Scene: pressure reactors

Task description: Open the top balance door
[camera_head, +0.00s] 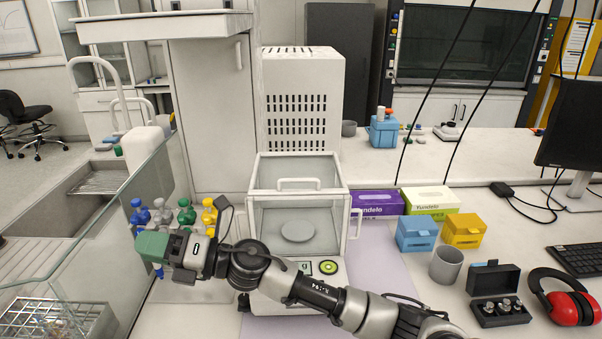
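The balance (333,270) stands in the middle of the bench, a white box with clear panes and a round weighing pan (297,231) inside. Its top door (296,168) appears shut, with a white bar handle (298,183) at its front edge. A side handle (356,224) shows at the right. My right arm comes in from the lower right and crosses in front of the balance's lower part. My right gripper (175,248) is left of the balance, apart from the top handle. My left gripper is not in view.
Several colored-cap bottles (186,214) stand behind my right gripper. A glass pane (95,240) and a rack (52,318) are at the left. Purple (377,203) and green (430,200) boxes, a grey cup (446,265) and red earmuffs (565,305) lie right. Space above the balance's top is clear.

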